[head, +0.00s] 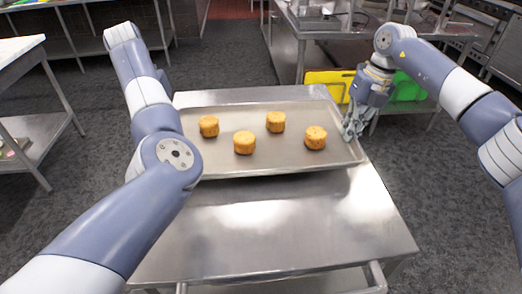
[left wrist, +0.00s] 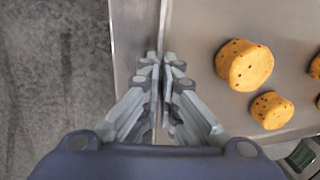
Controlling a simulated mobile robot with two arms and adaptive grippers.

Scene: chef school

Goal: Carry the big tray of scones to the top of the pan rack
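The big tray (head: 270,164) is a wide, shallow metal tray. It is level over the top of a steel cart (head: 280,235); I cannot tell whether it touches the cart. Several golden scones (head: 245,142) stand apart on it, and two larger ones show in the left wrist view (left wrist: 244,65). My left gripper (left wrist: 163,62) has its fingers close together on either side of the tray's left rim; in the head view my left arm hides it. My right gripper (head: 354,125) points down at the tray's right rim; its finger gap is unclear. No pan rack is clearly identifiable.
A steel table (head: 345,25) stands behind, with a yellow board (head: 330,82) and a green one (head: 408,92) below it. A white-topped table (head: 18,48) is at the left. Grey floor (head: 70,215) is open on both sides of the cart.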

